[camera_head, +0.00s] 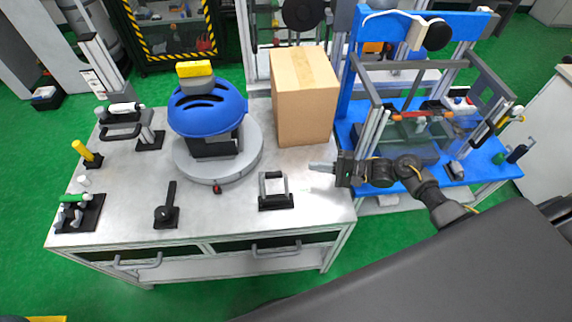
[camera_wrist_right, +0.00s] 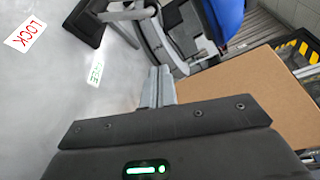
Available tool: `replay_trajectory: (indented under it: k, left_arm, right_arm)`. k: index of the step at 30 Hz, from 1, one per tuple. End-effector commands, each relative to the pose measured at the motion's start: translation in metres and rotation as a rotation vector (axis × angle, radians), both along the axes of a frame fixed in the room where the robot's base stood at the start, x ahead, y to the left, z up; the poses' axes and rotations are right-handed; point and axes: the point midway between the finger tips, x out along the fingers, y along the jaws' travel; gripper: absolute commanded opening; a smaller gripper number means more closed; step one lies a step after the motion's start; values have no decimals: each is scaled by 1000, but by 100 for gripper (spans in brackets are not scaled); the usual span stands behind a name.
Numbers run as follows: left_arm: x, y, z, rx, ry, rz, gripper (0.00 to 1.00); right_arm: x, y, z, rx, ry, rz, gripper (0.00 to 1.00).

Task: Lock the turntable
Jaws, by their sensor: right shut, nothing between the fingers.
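The turntable (camera_head: 253,158) is a round grey disc on the table, with a small red mark (camera_head: 217,188) at its front edge. A grey handle on a black base (camera_head: 277,204) stands in front and to the right of the disc. In the right wrist view a red LOCK label (camera_wrist_right: 25,33) and a green FREE label (camera_wrist_right: 110,65) lie on the tabletop near this handle. My right gripper (camera_head: 312,166) is shut and empty, right of the handle. My left gripper is not in view.
A tall cardboard box (camera_head: 305,105) stands right of the turntable, close to my right gripper. A black lever (camera_head: 168,208) and a clamp with a green handle (camera_head: 75,205) are on the left. A blue-framed rig (camera_head: 348,105) stands to the right. Bare tabletop lies in front of the box.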

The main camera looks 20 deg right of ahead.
Motion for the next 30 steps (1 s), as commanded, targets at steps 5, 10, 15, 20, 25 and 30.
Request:
replay_trajectory:
  k: [5,10,15,20,25,30]
  left_arm:
    - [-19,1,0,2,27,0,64]
    - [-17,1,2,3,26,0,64]
    - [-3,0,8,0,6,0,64]
    - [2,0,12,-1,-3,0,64]
    - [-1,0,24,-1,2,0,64]
    - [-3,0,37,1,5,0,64]
  right_arm:
    - [2,3,0,0,-1,4,0]
    - [8,12,0,0,-2,1,0]
    - [24,38,-3,3,-2,0,0]
    - [42,66,-7,1,-2,-1,0]
    - [45,87,-4,-2,1,0,0]
    - [26,91,2,-1,-1,-2,0]
